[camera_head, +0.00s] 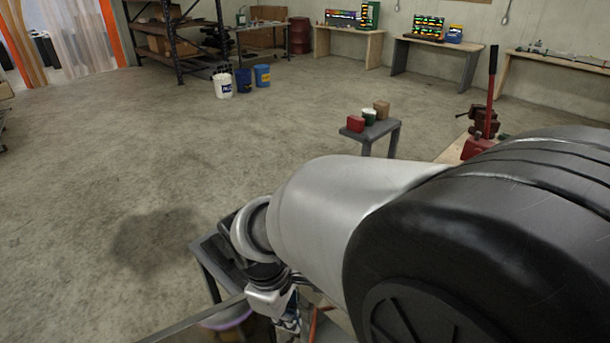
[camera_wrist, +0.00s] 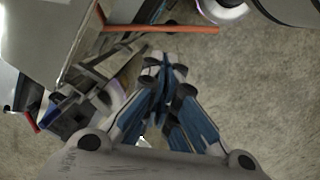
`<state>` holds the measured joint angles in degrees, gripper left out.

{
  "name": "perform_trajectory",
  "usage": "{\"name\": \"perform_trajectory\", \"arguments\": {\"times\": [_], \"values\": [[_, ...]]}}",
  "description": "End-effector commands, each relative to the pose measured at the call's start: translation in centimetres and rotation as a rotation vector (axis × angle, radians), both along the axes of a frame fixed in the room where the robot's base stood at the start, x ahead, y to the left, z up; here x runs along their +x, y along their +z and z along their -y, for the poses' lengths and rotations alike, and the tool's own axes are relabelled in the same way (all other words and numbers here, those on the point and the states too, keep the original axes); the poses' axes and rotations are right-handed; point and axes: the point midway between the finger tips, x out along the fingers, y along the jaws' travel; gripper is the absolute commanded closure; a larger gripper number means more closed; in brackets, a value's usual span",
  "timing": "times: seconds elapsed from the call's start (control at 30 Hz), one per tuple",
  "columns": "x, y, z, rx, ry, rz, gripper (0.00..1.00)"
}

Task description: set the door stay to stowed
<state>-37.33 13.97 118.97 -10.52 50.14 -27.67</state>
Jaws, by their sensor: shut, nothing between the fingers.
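My gripper (camera_wrist: 162,60) points away from the wrist camera, its blue-sided fingers closed together with nothing between them. In the head view my gripper (camera_head: 290,322) is low in the picture, partly cut off by the bottom edge. A thin orange-red bar (camera_wrist: 165,29) lies just beyond the fingertips in the wrist view, apart from them in the picture. An orange piece (camera_head: 316,322) also shows beside my gripper in the head view. I cannot tell which part is the door stay. A pale grey panel (camera_wrist: 45,40) fills the wrist view's upper left.
A dark grey bench or frame (camera_head: 210,262) stands close left of my wrist. Buckets (camera_head: 223,86), shelves (camera_head: 172,45) and workbenches (camera_head: 437,47) line the back. The concrete floor at left is clear.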

Motion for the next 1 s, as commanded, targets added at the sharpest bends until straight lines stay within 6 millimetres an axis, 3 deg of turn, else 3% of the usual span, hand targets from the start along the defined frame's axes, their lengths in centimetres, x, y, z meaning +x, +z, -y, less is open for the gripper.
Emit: {"name": "perform_trajectory", "arguments": {"times": [0.1, 0.33, 0.57, 0.97, 1.0], "values": [[-0.8, -2.7, -3.8, -0.064, 0.187, -0.058, 1.00], [-1.9, -5.9, -6.8, -0.119, 0.360, -0.104, 1.00], [-2.0, -8.3, -6.4, -0.125, 0.372, -0.109, 1.00], [-1.9, -16.4, -4.2, -0.124, 0.369, -0.110, 1.00], [-1.7, -15.8, -3.4, -0.122, 0.365, -0.106, 1.00]]}}
